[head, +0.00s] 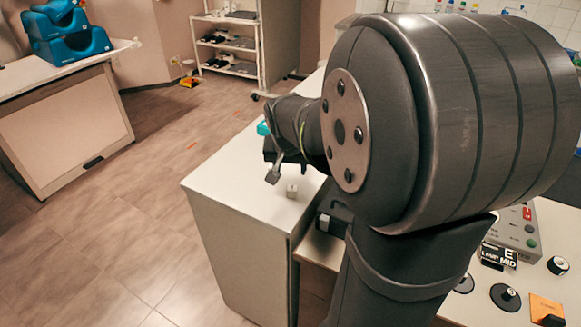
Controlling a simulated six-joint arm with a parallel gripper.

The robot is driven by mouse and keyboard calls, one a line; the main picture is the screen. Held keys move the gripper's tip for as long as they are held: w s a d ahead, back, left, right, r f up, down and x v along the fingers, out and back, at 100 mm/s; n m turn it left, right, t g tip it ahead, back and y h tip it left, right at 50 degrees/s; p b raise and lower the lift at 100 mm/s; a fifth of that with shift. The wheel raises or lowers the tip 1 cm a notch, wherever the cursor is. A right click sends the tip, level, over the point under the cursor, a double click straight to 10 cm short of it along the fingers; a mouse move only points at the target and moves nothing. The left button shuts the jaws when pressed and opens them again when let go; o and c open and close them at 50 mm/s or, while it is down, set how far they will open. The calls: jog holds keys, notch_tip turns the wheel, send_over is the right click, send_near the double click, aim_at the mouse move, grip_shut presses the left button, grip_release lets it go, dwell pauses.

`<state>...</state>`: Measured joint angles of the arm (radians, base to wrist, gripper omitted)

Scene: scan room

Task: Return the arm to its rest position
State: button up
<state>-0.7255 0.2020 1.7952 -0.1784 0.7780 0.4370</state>
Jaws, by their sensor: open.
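My gripper (283,170) is in the middle of the head view, above a white cabinet top (232,170). It is partly hidden by my own arm, which fills the right of the view. One dark finger shows clearly, and the jaws are open. A small pale cube (291,191) stands on the cabinet top, just below and in front of the gripper. It looks apart from the fingers, though the exact gap is hard to tell. A teal thing (263,128) shows partly behind the gripper.
A table (65,120) with blue cushions (66,35) stands at left. A shelf cart (228,50) stands behind. Floor between is open.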

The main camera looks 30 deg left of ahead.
aim_at(292, 188)
jog(key=x, duration=1.2)
jog(key=shift+f, duration=0.15)
